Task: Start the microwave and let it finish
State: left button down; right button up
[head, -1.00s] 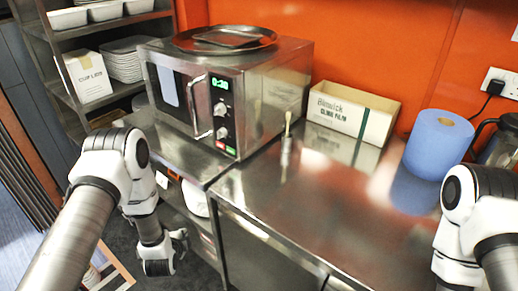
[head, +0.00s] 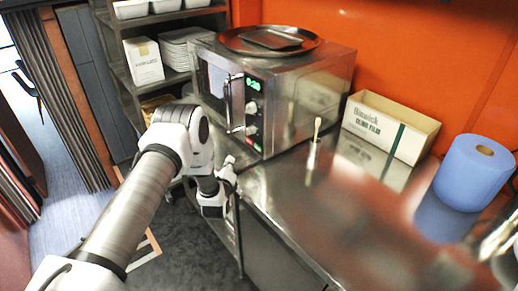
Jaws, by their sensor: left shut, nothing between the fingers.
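The steel microwave (head: 310,95) stands on the steel counter at the back, its door shut as far as I can see. The vertical door handle (head: 228,105) is left of the panel. My left gripper (head: 229,170) is shut and empty, in front of the counter's edge, below the microwave front and apart from the buttons. My arm hides part of the microwave's lower left front. My right gripper is not in view.
A dark round tray (head: 230,40) with a smaller tray lies on the microwave. A brush-like tool (head: 316,135) stands near its right front corner. A cling film box (head: 390,125) and a blue paper roll (head: 472,172) stand to the right.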

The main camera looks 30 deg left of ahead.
aim_at(258, 148)
pick_arm(q)
jog(key=shift+w+d+b, duration=0.6)
jog(key=shift+w+b, duration=0.25)
jog(key=shift+w, duration=0.5)
jog(key=shift+w+d+b, duration=0.55)
jog(key=shift+w+b, duration=0.35)
jog(key=shift+w, duration=0.5)
jog(key=shift+w+d+b, duration=0.6)
jog(key=shift+w+b, duration=0.25)
jog(key=shift+w, duration=0.5)
jog(key=shift+w, duration=0.1)
jog(key=shift+w+d, duration=0.15)
jog(key=shift+w, duration=0.1)
